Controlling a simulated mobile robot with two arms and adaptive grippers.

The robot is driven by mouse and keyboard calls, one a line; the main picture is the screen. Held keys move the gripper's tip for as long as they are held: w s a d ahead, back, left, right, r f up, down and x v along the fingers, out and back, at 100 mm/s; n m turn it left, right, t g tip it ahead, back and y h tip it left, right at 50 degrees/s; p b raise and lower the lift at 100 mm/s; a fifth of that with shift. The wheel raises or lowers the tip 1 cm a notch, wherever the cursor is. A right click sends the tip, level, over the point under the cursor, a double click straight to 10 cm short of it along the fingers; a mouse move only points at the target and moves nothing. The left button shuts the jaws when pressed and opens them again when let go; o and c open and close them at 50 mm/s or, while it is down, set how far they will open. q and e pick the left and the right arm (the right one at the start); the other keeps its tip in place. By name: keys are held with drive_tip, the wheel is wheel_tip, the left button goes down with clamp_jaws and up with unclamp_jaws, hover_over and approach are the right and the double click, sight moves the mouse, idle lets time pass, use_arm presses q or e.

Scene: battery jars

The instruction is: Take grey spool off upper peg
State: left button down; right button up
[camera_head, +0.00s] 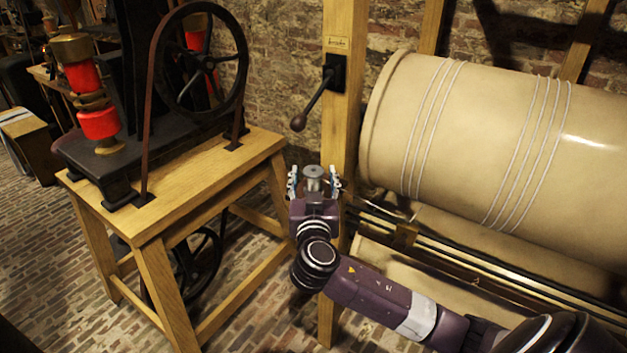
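A small grey spool (314,178) shows between the two fingers of my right gripper (314,183), in front of the lower part of the wooden post. The spool has a round, shiny top flange. The fingers stand wide apart, one on each side of the spool, with what looks like a narrow gap to it. The peg is not visible; the gripper and spool may hide it. My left gripper is not in view.
A wooden bench (190,190) with a black machine and red spools (98,122) stands at left. A lever (318,95) juts from the wooden post (342,140). A large cream drum (480,140) with white cords fills the right. Brick floor lies open in front of the bench.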

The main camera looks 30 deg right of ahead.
drive_tip(key=c, duration=0.9)
